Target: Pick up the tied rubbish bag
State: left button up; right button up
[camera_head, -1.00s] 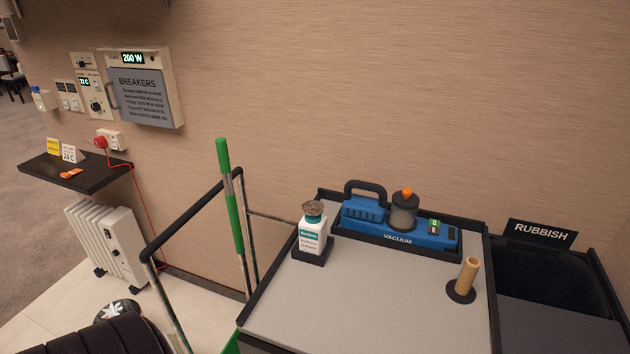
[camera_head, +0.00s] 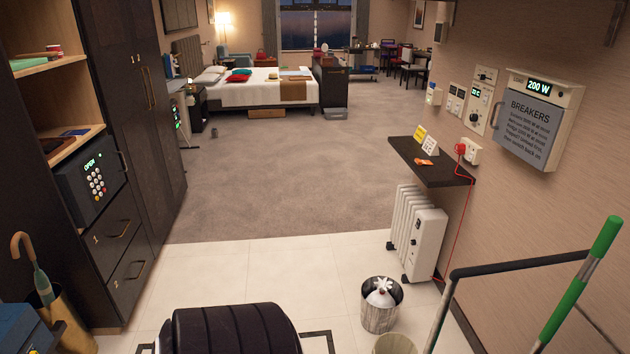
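The tied rubbish bag (camera_head: 381,297) is white with a knotted top. It sits inside a round metal bin (camera_head: 380,318) on the tiled floor at the lower right of the head view. The bin stands upright in front of the white radiator. The bag's lower part is hidden by the bin wall. Neither of my grippers shows in the view.
A white oil radiator (camera_head: 416,234) stands under a black wall shelf (camera_head: 432,162). A cart's black handle (camera_head: 520,264) and a green pole (camera_head: 580,284) are at right. A second pale bin (camera_head: 394,345) is at the bottom edge. Carpet (camera_head: 290,180) ahead is mostly clear.

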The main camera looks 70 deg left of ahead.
aim_at(380, 298)
jog(key=u, duration=1.65)
jog(key=z, duration=0.3)
jog(key=i+j+z, duration=0.25)
jog(key=z, duration=0.25)
jog(key=i+j+z, duration=0.15)
jog(key=j+z, duration=0.3)
jog(key=i+j+z, duration=0.1)
jog(key=j+z, duration=0.4)
jog(key=l, duration=0.1)
